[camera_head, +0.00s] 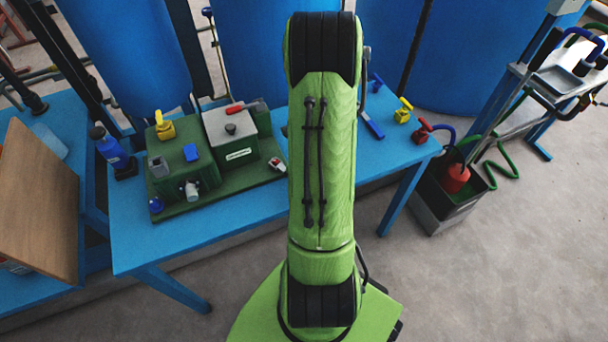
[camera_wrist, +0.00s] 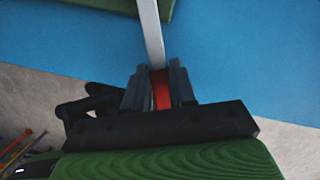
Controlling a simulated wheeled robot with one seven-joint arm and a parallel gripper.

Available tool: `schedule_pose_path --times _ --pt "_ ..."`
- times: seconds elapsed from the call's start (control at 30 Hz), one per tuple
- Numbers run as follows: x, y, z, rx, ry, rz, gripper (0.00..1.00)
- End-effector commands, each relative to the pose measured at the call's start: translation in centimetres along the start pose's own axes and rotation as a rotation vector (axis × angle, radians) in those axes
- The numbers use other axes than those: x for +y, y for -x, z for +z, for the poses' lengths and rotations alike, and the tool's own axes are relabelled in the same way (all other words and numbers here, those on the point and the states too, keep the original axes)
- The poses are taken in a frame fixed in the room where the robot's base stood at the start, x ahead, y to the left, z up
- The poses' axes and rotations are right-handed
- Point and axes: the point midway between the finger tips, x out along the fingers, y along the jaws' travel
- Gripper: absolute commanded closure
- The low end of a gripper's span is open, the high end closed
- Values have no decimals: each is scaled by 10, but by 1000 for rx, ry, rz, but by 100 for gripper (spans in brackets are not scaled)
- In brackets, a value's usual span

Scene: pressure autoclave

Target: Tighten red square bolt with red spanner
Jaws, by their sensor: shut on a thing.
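In the wrist view my gripper (camera_wrist: 160,88) is shut on the red handle of the red spanner (camera_wrist: 161,90). The spanner's grey metal shaft (camera_wrist: 150,30) runs up out of the picture, over the blue table and past the edge of a green board. Its far end is out of view. In the head view my green arm hides my gripper and the spanner. A small red and white piece (camera_head: 277,165) sits at the right end of the green board; I cannot tell whether it is the red square bolt. No red bolt shows clearly in either view.
The green board (camera_head: 212,205) on the blue table (camera_head: 240,208) carries green and grey boxes, a yellow valve (camera_head: 164,124) and a red lever (camera_head: 241,107). A blue bottle (camera_head: 108,146) stands left. Yellow and red valves (camera_head: 403,110) are on the right. The table's front strip is clear.

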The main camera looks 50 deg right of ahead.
Motion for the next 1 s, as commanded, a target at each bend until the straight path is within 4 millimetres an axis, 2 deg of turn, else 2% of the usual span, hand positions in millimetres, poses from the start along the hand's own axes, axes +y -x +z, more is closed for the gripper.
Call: schedule_pose_path --times 0.7,1.0 --pt "36 -2 9 -6 -354 -85 100" --pt "44 -2 12 -8 -451 -110 100"
